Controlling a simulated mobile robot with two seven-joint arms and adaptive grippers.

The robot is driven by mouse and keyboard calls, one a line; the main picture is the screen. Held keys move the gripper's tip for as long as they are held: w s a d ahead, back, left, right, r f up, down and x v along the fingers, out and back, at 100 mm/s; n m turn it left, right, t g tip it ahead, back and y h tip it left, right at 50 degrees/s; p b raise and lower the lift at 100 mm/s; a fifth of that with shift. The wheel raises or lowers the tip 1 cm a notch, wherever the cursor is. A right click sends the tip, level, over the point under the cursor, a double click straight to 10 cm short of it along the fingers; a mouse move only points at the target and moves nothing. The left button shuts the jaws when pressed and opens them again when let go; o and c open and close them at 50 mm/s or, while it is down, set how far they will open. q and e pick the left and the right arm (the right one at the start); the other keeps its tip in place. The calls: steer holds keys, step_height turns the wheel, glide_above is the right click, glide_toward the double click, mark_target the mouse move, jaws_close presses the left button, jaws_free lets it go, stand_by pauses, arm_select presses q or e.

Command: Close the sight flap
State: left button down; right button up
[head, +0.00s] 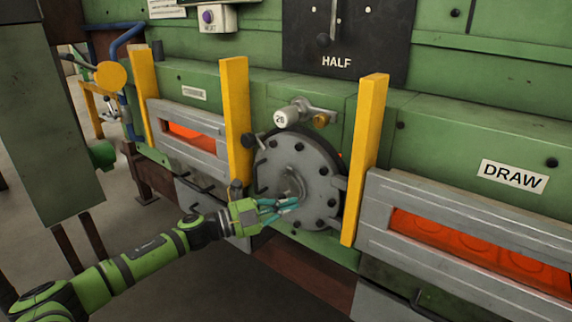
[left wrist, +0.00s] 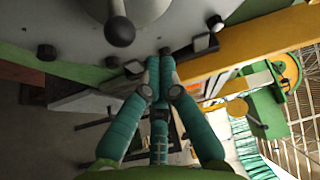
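A round grey bolted plate (head: 312,165), which looks like the sight flap or its mount, sits on the green furnace front between two yellow posts. A curved grey handle (head: 292,184) stands out from its middle. A thin orange glow shows at the plate's right edge. My left gripper (head: 295,202) is at the lower front of the plate, just below the handle. In the left wrist view its teal fingertips (left wrist: 162,62) are together with nothing visible between them. A dark ball knob (left wrist: 120,31) is beyond them at the upper left, apart from the fingers. My right gripper is out of view.
Yellow posts (head: 235,120) (head: 365,155) flank the plate closely. Glowing slots show in grey frames at left (head: 190,140) and right (head: 480,248). Open floor lies in front at lower left.

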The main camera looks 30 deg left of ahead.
arm_select(q)
steer(key=shift+w+a+f+m+g+y+p, duration=0.15)
steer(key=shift+a+m+g+y, duration=0.15)
steer(key=shift+m, duration=0.25)
steer(key=shift+s+a+f+m+g+y+p, duration=0.1)
steer(key=shift+a+f+m+g+y, duration=0.1)
steer(key=shift+a+m, duration=0.3)
steer(key=shift+w+a+f+m+g+y+p, duration=0.1)
steer(key=shift+a+f+m+g+y, duration=0.1)
steer(key=shift+m, duration=0.45)
